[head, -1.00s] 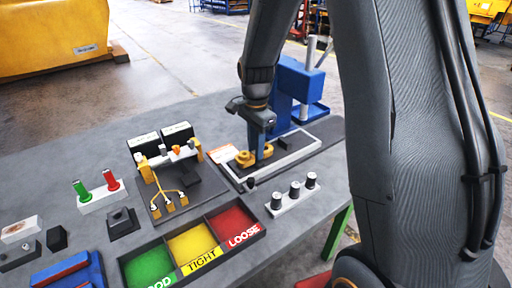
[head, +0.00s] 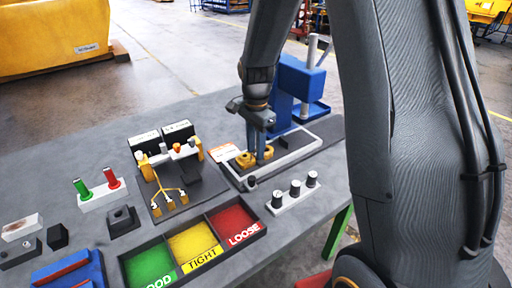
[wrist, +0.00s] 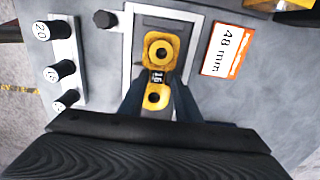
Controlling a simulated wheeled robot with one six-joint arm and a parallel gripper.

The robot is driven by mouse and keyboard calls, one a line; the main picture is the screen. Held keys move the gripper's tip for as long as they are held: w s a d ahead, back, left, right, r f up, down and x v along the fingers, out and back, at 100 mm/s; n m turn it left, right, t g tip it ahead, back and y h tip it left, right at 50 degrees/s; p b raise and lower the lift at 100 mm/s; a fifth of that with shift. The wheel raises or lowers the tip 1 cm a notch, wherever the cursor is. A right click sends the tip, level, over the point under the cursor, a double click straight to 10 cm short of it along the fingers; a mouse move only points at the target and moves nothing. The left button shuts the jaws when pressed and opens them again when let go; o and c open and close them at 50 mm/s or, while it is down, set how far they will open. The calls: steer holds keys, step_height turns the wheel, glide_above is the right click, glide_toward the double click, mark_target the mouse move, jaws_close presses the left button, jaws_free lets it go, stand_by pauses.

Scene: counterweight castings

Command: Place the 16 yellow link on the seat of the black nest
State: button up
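The yellow link (wrist: 161,50), marked 16 with a hole at each end, lies flat inside a pale-framed fixture in the wrist view. In the head view the link (head: 245,160) sits right below my gripper (head: 260,156). My gripper (wrist: 158,88) is open, with its blue fingers on either side of the link near its middle and lower end. A gap shows between the fingers. A small black block with a raised square top (head: 122,219), possibly the black nest, stands on the table left of the sorting tray; its seat is hard to make out.
The pale-framed fixture (head: 291,159) has an orange-edged 48 mm card (wrist: 228,50) beside it. A white rack of black plugs (head: 277,203) stands close in front. A green, yellow and red tray (head: 160,240), a yellow-pegged stand (head: 209,188) and a blue press (head: 302,75) are nearby.

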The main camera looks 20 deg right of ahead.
steer(key=shift+s+f, duration=0.5)
steer(key=shift+s, duration=0.05)
step_height(320, 180, up, 14)
steer(key=b, duration=0.3)
steer(key=shift+w+f, duration=0.2)
steer(key=shift+w, duration=0.1)
